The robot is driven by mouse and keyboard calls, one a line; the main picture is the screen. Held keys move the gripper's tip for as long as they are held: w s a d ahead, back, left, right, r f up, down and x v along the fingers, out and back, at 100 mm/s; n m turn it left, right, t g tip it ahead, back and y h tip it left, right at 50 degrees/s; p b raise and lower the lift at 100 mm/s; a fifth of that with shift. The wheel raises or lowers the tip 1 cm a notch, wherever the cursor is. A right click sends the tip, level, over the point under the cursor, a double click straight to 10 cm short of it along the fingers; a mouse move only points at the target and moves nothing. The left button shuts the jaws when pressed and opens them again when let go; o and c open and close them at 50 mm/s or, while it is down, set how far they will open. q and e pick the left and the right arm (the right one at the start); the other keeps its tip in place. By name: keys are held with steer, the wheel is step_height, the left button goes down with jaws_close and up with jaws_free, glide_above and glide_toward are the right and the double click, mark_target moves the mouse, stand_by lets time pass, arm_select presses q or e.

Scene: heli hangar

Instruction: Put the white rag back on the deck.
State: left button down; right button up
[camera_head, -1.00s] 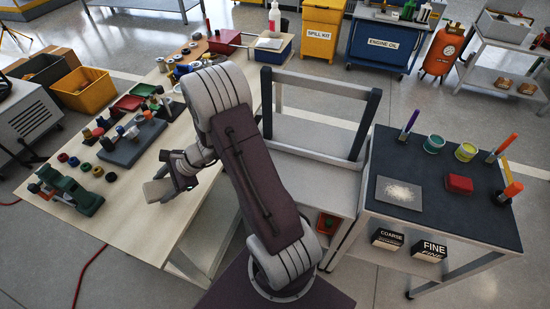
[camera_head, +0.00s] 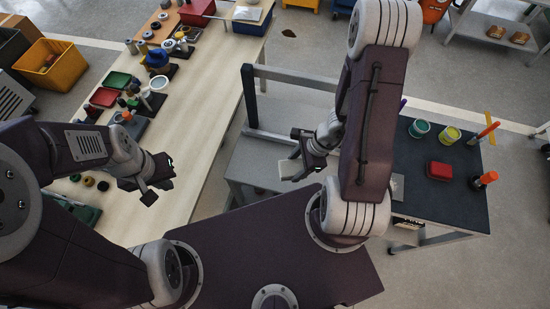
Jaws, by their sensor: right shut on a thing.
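The white rag (camera_head: 286,171) is a small pale piece at the tips of my right gripper (camera_head: 298,164). The right gripper is shut on it and holds it above the grey bench, left of the dark-topped table. The gripper's fingers hide part of the rag. I cannot tell for sure which surface is the deck; the grey bench top (camera_head: 257,158) lies under the right gripper.
The wooden table (camera_head: 205,120) on the left carries several small parts and trays. The grey bench has a raised frame (camera_head: 290,77) at its back. The dark-topped table (camera_head: 440,205) on the right holds a red block (camera_head: 439,171), tins and orange-handled tools.

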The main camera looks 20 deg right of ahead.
steer(key=f+b, duration=0.1)
steer(key=w+a+f+b, duration=0.1)
steer(key=b, duration=0.1)
steer(key=shift+w+a+f+b, duration=0.1)
steer(key=shift+w+f+b, duration=0.05)
steer(key=shift+w+b, duration=0.15)
steer(key=p, duration=0.1)
glide_above(263, 167)
steer(key=d, duration=0.1)
steer(key=f, duration=0.4)
steer(key=shift+s+d+f, duration=0.2)
steer(key=shift+f, duration=0.1)
steer(key=shift+f+b, duration=0.5)
steer(key=shift+f, duration=1.7)
steer(key=o, duration=1.2)
